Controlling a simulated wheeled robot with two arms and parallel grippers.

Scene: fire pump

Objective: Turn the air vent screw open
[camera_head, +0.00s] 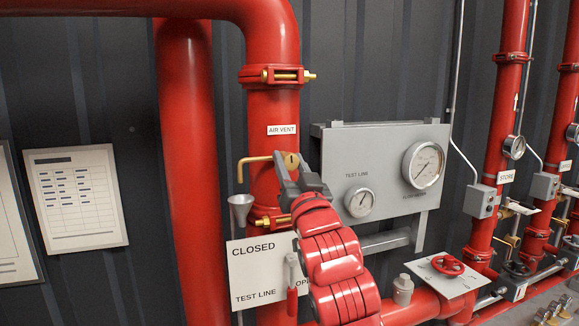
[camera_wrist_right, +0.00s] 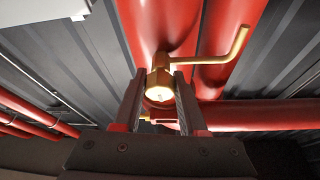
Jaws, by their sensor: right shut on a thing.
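The brass air vent screw (camera_head: 291,160) sits on the red vertical pipe (camera_head: 273,105), just below the "AIR VENT" label (camera_head: 282,130). A bent brass outlet tube (camera_head: 252,161) runs left from it and turns down. My right gripper (camera_head: 288,166) reaches up from below and is shut on the screw. In the right wrist view, the gripper's two fingers (camera_wrist_right: 160,92) stand on either side of the round brass screw head (camera_wrist_right: 159,94). The brass tube (camera_wrist_right: 236,47) bends up at the right there. My left gripper is not in view.
A grey gauge panel (camera_head: 385,140) is mounted right of the pipe. A grey funnel (camera_head: 241,205) stands under the tube's end. A "CLOSED / TEST LINE" sign (camera_head: 262,262) with a red-handled lever (camera_head: 292,300) is below, partly hidden by my right arm. Red pipes (camera_head: 503,110) with valves stand at the right.

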